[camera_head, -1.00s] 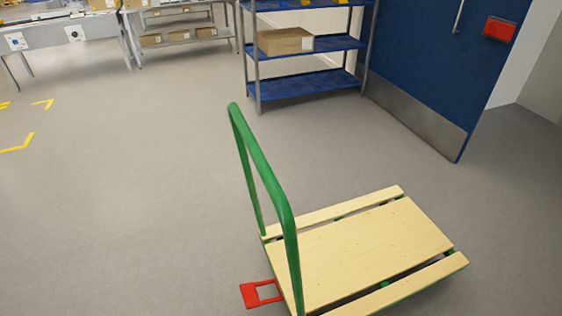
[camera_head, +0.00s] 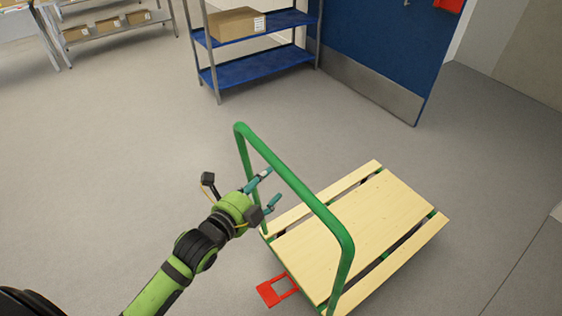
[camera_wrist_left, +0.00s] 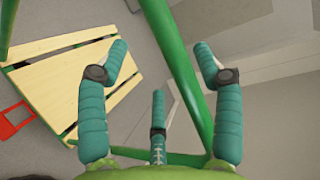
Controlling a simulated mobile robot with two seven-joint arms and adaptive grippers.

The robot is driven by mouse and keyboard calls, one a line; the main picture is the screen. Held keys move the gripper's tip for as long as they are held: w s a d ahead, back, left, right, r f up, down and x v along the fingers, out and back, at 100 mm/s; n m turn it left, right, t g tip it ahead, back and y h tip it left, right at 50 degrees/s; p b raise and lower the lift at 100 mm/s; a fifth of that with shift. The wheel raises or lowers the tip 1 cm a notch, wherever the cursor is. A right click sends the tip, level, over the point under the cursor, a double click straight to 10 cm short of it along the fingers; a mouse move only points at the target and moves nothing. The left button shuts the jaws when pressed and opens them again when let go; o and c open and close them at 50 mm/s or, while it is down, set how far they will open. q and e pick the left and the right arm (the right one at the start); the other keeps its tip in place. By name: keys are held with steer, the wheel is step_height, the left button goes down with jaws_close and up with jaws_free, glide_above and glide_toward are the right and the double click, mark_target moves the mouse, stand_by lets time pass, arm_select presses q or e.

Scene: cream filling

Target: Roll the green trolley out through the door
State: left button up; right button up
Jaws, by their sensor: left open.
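The green trolley has a flat pale wooden deck (camera_head: 345,230), a green push handle (camera_head: 300,188) and a red foot pedal (camera_head: 277,290) at the handle end. My left gripper (camera_head: 267,191) is open beside the upper bar of the handle, on the pedal side. In the left wrist view the green handle bar (camera_wrist_left: 180,70) runs between the spread teal fingers of my left gripper (camera_wrist_left: 160,65). The fingers are not closed on it, and I cannot tell whether they touch it. The trolley deck (camera_wrist_left: 75,80) shows at the left there. My right gripper is not in view.
A blue door (camera_head: 385,50) with a metal kick plate stands at the back right, next to a pale wall. A blue-shelved rack (camera_head: 260,67) holding a cardboard box (camera_head: 236,24) stands left of it. The grey floor around the trolley is clear.

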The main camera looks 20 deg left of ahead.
mark_target(279, 174)
arm_select(q)
steer(key=x, duration=0.2)
steer(key=p+x, duration=0.1)
steer(key=x, duration=0.2)
steer(key=shift+w+d+r, duration=0.1)
steer(key=shift+w+d, duration=0.25)
steer(key=shift+d, duration=0.05)
steer(key=shift+w+d+f, duration=0.1)
steer(key=shift+w+f, duration=0.1)
steer(key=shift+w, duration=0.4)
steer(key=shift+c, duration=1.2)
jaws_close()
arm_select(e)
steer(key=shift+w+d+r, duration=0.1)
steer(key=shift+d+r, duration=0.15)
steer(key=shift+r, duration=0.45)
